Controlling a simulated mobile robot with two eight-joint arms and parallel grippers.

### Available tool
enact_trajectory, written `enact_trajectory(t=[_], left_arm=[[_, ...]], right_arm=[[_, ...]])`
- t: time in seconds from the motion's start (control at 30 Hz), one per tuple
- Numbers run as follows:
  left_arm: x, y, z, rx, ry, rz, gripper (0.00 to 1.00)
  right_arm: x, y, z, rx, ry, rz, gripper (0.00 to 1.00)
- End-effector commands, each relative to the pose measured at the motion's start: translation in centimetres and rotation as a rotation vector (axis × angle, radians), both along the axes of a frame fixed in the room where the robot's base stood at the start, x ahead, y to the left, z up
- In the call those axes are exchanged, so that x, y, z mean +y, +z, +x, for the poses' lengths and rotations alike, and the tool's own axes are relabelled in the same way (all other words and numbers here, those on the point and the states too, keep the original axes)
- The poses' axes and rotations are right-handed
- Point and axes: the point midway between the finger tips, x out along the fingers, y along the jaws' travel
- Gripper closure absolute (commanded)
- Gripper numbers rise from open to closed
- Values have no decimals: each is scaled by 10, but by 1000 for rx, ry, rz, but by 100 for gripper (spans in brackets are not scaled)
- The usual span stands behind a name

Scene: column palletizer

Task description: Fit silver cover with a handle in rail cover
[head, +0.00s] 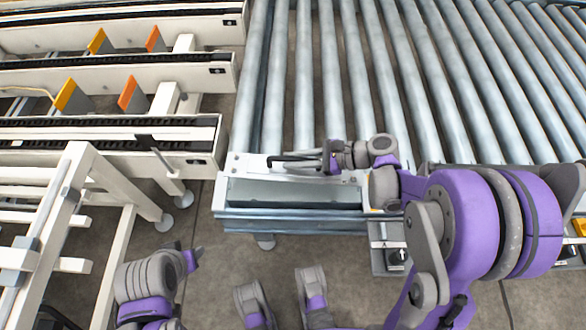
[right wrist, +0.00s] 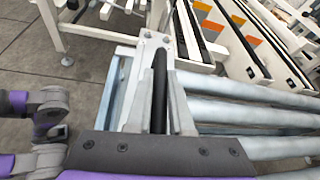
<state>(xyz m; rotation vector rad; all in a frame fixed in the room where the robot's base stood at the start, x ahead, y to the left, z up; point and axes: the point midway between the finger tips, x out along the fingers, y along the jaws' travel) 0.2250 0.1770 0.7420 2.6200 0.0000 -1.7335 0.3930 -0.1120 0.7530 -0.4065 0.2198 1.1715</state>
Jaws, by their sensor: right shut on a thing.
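My right gripper (head: 330,156) is at the near left end of the roller conveyor. It is shut on the black handle (head: 292,158) of the silver cover. In the right wrist view, the handle (right wrist: 159,90) runs lengthwise between the two grey fingers. The silver cover (head: 270,172) is partly hidden under the handle and my gripper. It is over the top of the near rail (head: 290,226); I cannot tell whether it is seated or just above. A long recess shows in front of it. My left arm shows at lower left, but its gripper cannot be made out.
Several silver rollers (head: 330,75) fill the area behind the rail. White chain conveyors (head: 120,130) with orange and yellow stops stand at left. A white frame (head: 110,180) stands near my left arm. A small control box (head: 388,258) is below the rail's right part. Grey floor is open in front.

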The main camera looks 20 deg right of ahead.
Motion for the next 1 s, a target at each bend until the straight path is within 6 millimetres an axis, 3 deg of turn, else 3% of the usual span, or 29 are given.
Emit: enact_trajectory(t=[0.1, 0.47, 1.0], left_arm=[[0, -13, 1, 4, 0, 0, 50], [0, -22, 2, 8, 0, 0, 50], [0, -61, 7, 20, 0, 0, 50]], right_arm=[[2, -6, -6, -1, 47, 3, 100], [2, -16, -9, 0, 63, 3, 100], [2, -62, -8, 0, 63, 2, 100]])
